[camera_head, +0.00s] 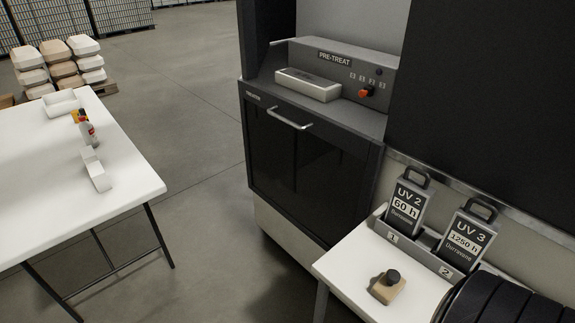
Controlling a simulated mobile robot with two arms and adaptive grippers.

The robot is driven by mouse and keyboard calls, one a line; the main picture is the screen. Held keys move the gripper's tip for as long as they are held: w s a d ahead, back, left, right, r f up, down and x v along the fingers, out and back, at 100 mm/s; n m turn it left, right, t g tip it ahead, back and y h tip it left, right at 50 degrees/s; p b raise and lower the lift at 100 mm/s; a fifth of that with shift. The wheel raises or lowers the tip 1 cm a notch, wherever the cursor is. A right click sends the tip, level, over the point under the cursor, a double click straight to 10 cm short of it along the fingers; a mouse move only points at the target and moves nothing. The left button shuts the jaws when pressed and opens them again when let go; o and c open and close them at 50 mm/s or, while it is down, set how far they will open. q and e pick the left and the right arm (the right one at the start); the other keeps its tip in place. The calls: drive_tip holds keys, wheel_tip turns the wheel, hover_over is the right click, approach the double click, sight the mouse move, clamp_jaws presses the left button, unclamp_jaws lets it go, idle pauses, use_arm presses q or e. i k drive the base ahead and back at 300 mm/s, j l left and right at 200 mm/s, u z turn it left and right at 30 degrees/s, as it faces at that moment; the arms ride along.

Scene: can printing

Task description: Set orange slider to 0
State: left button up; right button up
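The orange slider (366,91) is a small orange-red knob with a dark part on the sloped grey panel of the pre-treat machine (335,88). It sits at the right part of the panel, below a row of small light marks too small to read. A dark round button (380,72) is above it to the right. Where the slider stands against the marks cannot be read for sure.
A pale tray (308,84) lies left of the slider. Below is a dark door with a handle (290,119). Two UV cartridges (408,204) stand in a holder on a white table (352,262) with a small stamp-like block (387,288). Open floor lies between it and the left table (120,160).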

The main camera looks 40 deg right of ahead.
sight(368, 91)
drive_tip(key=z, duration=1.5)
